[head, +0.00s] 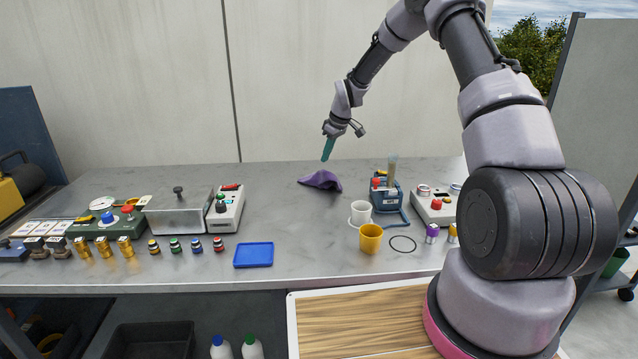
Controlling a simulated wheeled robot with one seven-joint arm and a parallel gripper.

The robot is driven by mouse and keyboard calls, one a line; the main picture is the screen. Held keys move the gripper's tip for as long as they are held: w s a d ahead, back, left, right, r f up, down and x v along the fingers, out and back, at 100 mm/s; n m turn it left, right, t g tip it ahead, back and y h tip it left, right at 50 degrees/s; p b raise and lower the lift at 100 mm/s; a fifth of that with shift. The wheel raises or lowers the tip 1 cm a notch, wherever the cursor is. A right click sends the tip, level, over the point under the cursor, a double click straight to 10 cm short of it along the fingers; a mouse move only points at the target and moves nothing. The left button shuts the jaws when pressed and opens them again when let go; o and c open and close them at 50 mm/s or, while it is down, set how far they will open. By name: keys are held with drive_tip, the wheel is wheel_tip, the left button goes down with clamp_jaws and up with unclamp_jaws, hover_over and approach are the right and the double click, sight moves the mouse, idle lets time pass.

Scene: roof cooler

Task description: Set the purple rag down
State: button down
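My gripper (326,157) has teal fingers that point down just above the rag.
A blue tray (253,255), a yellow cup (370,239), a white cup (360,213) and a blue caddy (387,193) stand nearer the front. A metal box (179,214) is at left. Counter around the rag is clear.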

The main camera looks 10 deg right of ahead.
drive_tip(key=f, duration=0.1)
drive_tip(key=w+f, duration=0.1)
drive_tip(key=shift+w+d+f, duration=0.15)
drive_tip(key=shift+w+f, duration=0.15)
drive_tip(key=shift+f, duration=0.05)
drive_tip(key=shift+f+p, duration=0.65)
drive_tip(key=shift+f, duration=3.1)
